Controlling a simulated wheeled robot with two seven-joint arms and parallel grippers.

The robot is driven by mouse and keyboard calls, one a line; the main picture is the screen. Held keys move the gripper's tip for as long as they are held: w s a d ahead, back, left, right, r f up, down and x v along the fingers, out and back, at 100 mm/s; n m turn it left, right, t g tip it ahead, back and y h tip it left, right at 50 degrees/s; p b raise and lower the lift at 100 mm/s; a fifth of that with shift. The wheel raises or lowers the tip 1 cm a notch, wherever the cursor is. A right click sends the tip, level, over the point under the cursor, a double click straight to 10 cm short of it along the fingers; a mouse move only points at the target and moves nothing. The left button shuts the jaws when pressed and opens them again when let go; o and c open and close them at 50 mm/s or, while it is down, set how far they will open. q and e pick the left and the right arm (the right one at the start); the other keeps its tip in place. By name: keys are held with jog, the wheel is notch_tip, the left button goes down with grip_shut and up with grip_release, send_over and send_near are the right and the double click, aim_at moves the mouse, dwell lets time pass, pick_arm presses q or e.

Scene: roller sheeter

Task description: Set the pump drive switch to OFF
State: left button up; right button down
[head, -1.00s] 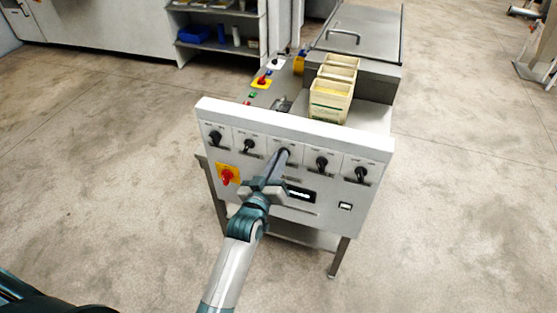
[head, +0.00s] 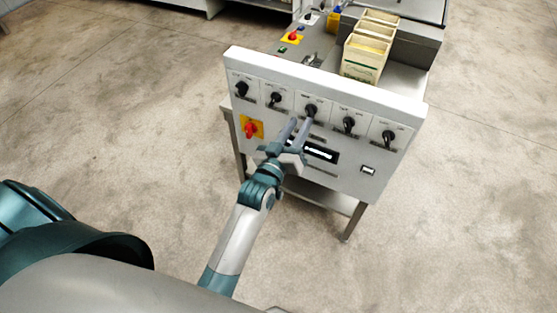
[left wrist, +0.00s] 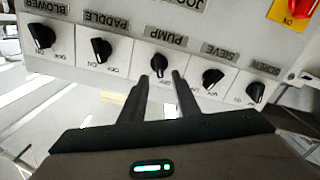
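The pump drive switch (head: 311,110) is the black knob in the middle of a row on the white panel. It also shows in the left wrist view (left wrist: 159,64), upside down, by the label PUMP. Its pointer looks near upright there, but the position marks beside it are too small and partly hidden to read surely. My left gripper (head: 300,121) is open, with its two fingers apart just in front of and below the knob. In the left wrist view its fingertips (left wrist: 161,76) lie either side of the knob's lower part, with nothing visibly clamped. My right gripper is out of view.
Neighbouring black knobs, paddle (left wrist: 102,49) and sieve (left wrist: 213,77), sit close on both sides. A red switch on a yellow plate (head: 251,129) and a display (head: 319,149) are below the row. Cream bins (head: 364,52) stand behind the panel. The floor around is clear.

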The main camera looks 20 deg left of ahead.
pick_arm(q)
jog(key=s+b, duration=0.3)
jog(key=s, duration=1)
jog(key=shift+a, duration=0.2)
jog(key=s+d+f+m+g+b, duration=0.1)
jog(key=s+f+g, duration=0.15)
jog(key=f, duration=1.15)
jog(key=s+d+f+m+g+h, duration=0.1)
jog(key=s+f+g, duration=0.15)
jog(key=f, duration=1.05)
jog(key=s+d+f+m+g+b, duration=0.1)
jog(key=s+f+g, duration=0.15)
jog(key=f, duration=1.15)
jog(key=s+a+f+m+g, duration=0.1)
jog(key=s+a+f+g, duration=0.15)
jog(key=s+f, duration=0.85)
jog(key=s+a+f+m+g, duration=0.2)
jog(key=s+f+g, duration=0.2)
jog(key=s+f, duration=0.7)
jog(key=s+a+f+g, duration=0.1)
jog(key=s+a+f, duration=0.1)
jog(key=s, duration=0.4)
jog(key=s+a+f+g+y+b, duration=0.1)
jog(key=s+a+f+g, duration=0.1)
jog(key=s, duration=0.4)
jog(key=shift+a+f+m+y, duration=0.25)
jog(key=shift+a+m+y, duration=0.05)
